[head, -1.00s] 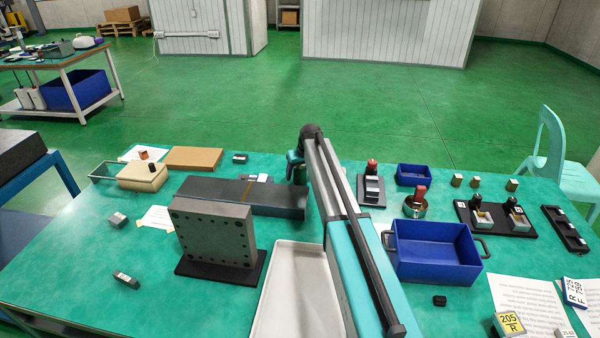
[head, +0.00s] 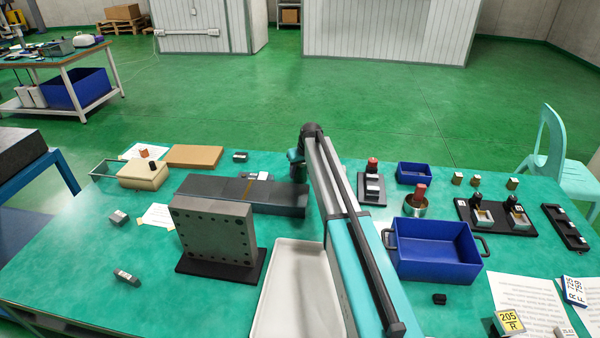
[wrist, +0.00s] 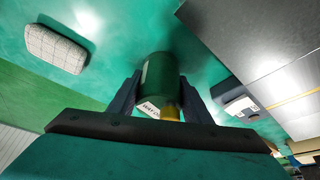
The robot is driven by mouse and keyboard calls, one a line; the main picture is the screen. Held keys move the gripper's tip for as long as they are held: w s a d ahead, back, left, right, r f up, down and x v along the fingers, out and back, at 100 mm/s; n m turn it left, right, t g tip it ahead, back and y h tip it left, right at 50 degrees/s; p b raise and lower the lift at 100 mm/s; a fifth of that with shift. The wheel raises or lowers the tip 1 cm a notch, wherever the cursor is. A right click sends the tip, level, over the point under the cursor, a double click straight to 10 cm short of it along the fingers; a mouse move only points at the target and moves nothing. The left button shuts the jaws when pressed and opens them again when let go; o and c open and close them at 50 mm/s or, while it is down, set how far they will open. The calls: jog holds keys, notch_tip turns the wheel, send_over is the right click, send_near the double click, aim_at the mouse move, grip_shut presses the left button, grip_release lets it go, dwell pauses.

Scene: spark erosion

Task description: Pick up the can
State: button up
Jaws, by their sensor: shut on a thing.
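The can (wrist: 158,72) is a dark green cylinder with a white printed label and a yellow part near its lower end in the wrist view. My gripper (wrist: 161,95) is shut on it, with one dark finger against each side. In the head view my arm reaches out over the far edge zone of the green table, and its dark end (head: 298,168) sits just beside the long dark grey block. The can is hard to make out there, and I cannot tell whether it touches the table.
The long dark grey block (head: 225,192) lies left of my arm's end. A drilled grey plate (head: 212,232) stands nearer. A white tray (head: 285,300) lies below my arm. A blue bin (head: 435,262) and a red-topped dark stand (head: 372,188) are to the right.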

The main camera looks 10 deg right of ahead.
jog(key=shift+r, duration=0.15)
jog(key=shift+r+b, duration=1.35)
jog(key=shift+r, duration=3.55)
